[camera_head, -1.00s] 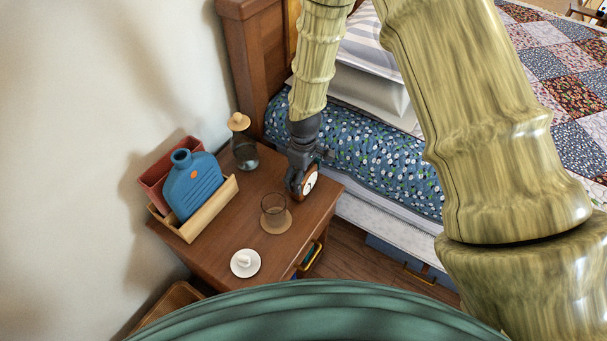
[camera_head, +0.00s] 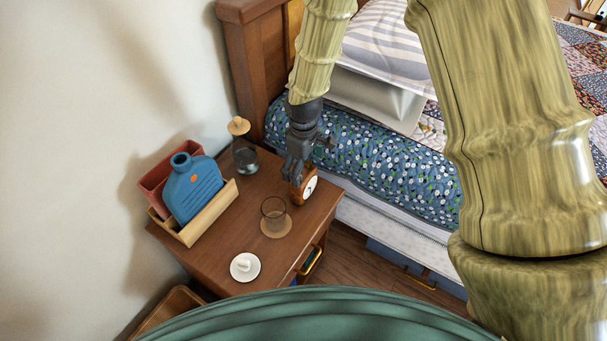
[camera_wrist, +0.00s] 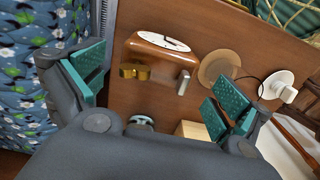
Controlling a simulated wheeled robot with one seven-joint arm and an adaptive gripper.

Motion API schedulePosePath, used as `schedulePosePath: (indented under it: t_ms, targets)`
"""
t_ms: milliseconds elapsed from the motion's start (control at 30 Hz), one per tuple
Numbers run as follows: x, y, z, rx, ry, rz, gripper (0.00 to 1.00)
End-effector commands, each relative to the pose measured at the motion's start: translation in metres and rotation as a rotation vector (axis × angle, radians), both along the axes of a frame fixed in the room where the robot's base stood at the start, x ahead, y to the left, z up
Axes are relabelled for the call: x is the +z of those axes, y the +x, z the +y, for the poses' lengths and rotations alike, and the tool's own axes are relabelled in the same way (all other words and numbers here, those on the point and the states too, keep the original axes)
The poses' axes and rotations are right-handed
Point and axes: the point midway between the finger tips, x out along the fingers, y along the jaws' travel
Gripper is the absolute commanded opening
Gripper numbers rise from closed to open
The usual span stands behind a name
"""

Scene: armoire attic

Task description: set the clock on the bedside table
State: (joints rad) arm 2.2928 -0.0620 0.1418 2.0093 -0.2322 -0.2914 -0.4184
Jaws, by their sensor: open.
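The clock (camera_head: 309,187), with a round white face in a brown wooden case, rests on the bedside table (camera_head: 225,238) near its bed-side edge. It also shows in the wrist view (camera_wrist: 160,48), with brass-coloured parts on its back. My gripper (camera_head: 294,177) is just above and behind the clock, partly covering it in the head view. The clock appears clear of both pads.
A glass (camera_head: 273,211) on a coaster, a carafe (camera_head: 245,157), a white dish (camera_head: 245,266) and a wooden holder (camera_head: 213,214) with a blue bottle (camera_head: 191,188) share the tabletop. The bed (camera_head: 375,165) borders it on the right, the wall (camera_head: 90,130) on the left.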

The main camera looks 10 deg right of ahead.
Motion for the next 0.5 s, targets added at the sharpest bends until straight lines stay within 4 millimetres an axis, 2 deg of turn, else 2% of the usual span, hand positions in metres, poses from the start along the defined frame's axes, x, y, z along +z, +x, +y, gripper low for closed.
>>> schedulePosePath:
  t_ms: [233, 500]
  targets:
    - [0.038, 0.000, 0.000, 0.001, 0.001, -0.002, 1.00]
    - [0.059, 0.000, 0.000, 0.000, 0.001, -0.001, 1.00]
